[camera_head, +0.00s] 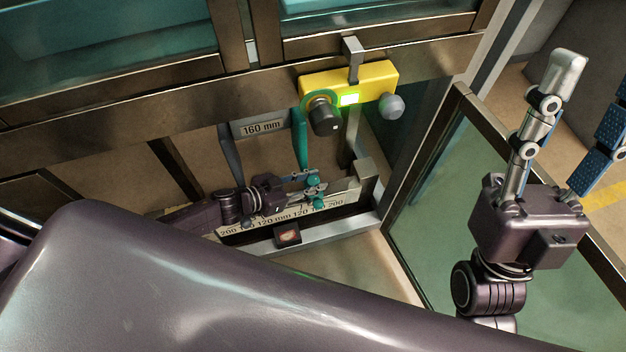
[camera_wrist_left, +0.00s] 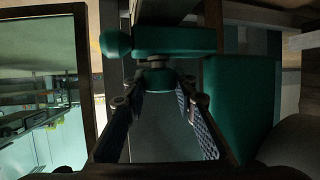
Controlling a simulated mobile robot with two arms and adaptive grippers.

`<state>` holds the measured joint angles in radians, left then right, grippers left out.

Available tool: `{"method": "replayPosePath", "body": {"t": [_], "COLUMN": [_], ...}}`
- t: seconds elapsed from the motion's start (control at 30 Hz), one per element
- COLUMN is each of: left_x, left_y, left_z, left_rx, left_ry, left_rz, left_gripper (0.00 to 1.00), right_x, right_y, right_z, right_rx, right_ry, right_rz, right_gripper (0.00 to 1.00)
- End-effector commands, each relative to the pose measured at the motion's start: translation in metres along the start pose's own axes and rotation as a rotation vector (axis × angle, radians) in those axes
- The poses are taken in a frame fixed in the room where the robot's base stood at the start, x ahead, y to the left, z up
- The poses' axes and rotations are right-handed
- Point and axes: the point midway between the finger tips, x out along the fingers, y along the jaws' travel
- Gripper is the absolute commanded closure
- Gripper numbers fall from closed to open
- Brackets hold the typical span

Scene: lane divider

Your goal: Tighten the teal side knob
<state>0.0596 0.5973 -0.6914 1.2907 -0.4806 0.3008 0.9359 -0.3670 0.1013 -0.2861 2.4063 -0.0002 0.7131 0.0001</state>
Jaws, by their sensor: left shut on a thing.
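The teal side knob (camera_wrist_left: 158,78) is a small round knob on a teal block (camera_wrist_left: 175,40) in the left wrist view. In the head view a small teal piece (camera_head: 314,181) shows by my left fingertips, below an upright teal bar (camera_head: 300,138). My left gripper (camera_head: 312,187) is shut on the knob, with one finger on each side; in the left wrist view its fingers (camera_wrist_left: 158,92) close in on it. How tight the knob is cannot be told. My right gripper (camera_head: 595,90) is raised at the right, open and empty, one fingertip near the picture edge.
A "160 mm" plate (camera_head: 262,128) and a numbered scale (camera_head: 270,221) are close by. A glass panel (camera_head: 450,200) stands at right.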

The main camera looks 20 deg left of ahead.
Motion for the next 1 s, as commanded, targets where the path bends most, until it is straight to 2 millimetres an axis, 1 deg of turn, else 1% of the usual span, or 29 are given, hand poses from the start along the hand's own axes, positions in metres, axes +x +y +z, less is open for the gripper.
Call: {"method": "replayPosePath", "body": {"t": [0.03, 0.07, 0.1, 0.23, 0.27, 0.73, 0.87, 1.0], "left_x": [0.001, 0.001, 0.001, 0.001, 0.001, 0.001, 0.001, 0.002], "left_y": [-0.001, -0.001, -0.001, -0.001, -0.001, 0.001, 0.003, 0.003], "left_z": [-0.004, -0.004, -0.004, -0.003, -0.003, 0.0, 0.001, 0.003], "left_rx": [0.0, 0.0, 0.0, 0.0, 0.0, -0.007, -0.03, -0.069], "left_ry": [0.006, 0.006, 0.006, 0.005, 0.004, 0.001, 0.003, 0.004], "left_rz": [-0.001, -0.002, -0.002, -0.001, -0.001, -0.013, -0.057, -0.149], "left_gripper": [0.99, 0.99, 0.71, 0.57, 0.56, 0.56, 0.56, 0.56], "right_x": [0.0, 0.0, 0.0, 0.0, 0.0, -0.002, -0.007, -0.016], "right_y": [0.0, 0.0, 0.0, 0.0, 0.0, 0.0, 0.0, 0.0], "right_z": [0.0, 0.0, 0.0, 0.0, 0.0, 0.001, 0.003, 0.006], "right_rx": [0.0, 0.0, 0.0, 0.0, -0.001, 0.001, 0.001, 0.001], "right_ry": [0.0, 0.0, 0.0, 0.001, 0.001, 0.001, 0.001, 0.001], "right_rz": [0.0, 0.0, 0.0, 0.0, 0.0, 0.0, 0.0, 0.0], "right_gripper": [0.56, 0.56, 0.56, 0.56, 0.56, 0.56, 0.56, 0.56]}}
